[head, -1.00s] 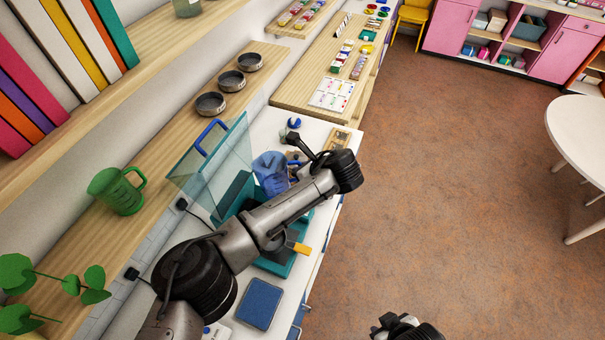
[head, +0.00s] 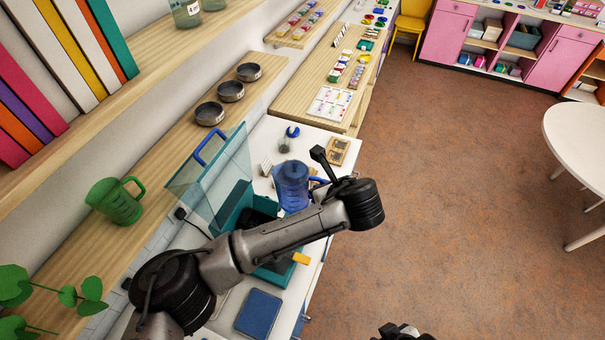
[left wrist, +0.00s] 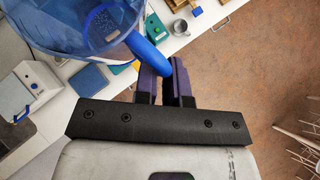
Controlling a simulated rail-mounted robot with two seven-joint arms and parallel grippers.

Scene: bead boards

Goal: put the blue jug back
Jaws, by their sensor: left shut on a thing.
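The see-through blue jug (head: 292,186) stands roughly upright over the white counter, beside the teal box with the raised clear lid. I cannot tell whether its base touches anything. In the left wrist view the jug (left wrist: 70,25) fills the top left, with its solid blue handle (left wrist: 150,53) running to my fingers. My left gripper (left wrist: 166,75) is shut on that handle. In the head view my forearm hides the fingers and part of the jug. A dark part of my right arm (head: 400,331) shows at the bottom edge; its fingers cannot be made out.
The teal box (head: 230,212) has its clear lid (head: 218,172) raised. A dark blue pad (head: 259,312) lies nearer on the counter. A round-headed blue item (head: 292,131) and a wooden tray (head: 339,151) stand beyond the jug. A green jug (head: 116,201) stands on the left shelf.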

